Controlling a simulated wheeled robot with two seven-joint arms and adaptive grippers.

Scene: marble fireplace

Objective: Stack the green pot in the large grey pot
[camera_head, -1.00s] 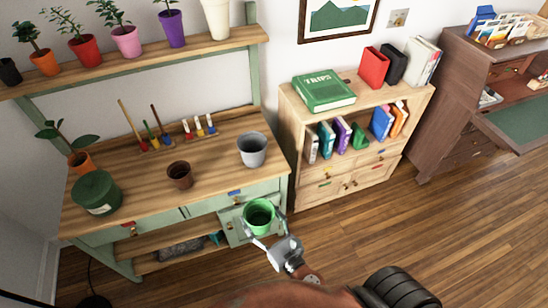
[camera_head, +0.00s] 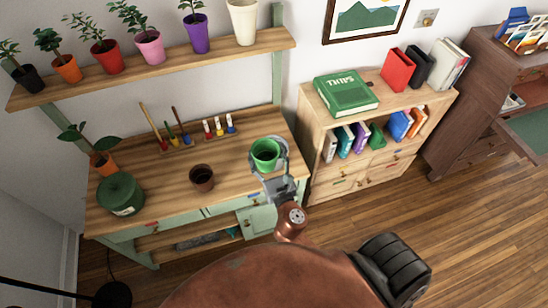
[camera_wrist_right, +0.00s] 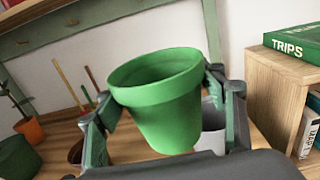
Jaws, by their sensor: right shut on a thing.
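My right gripper (camera_head: 270,166) is shut on the green pot (camera_head: 265,152) and holds it upright by its sides above the workbench's right end. In the right wrist view the green pot (camera_wrist_right: 160,95) sits slightly tilted between the two fingers of the right gripper (camera_wrist_right: 163,92). The large grey pot (camera_wrist_right: 213,128) shows partly behind and below it, to the right. In the head view the green pot and gripper cover most of the grey pot. The two pots look apart. My left gripper is not in view.
The wooden workbench (camera_head: 232,180) also holds a small brown pot (camera_head: 202,178), a dark green round container (camera_head: 120,194), a potted plant (camera_head: 103,163) and tools at the back. A shelf (camera_head: 160,63) of pots is above. A bookcase (camera_head: 312,108) stands close on the right.

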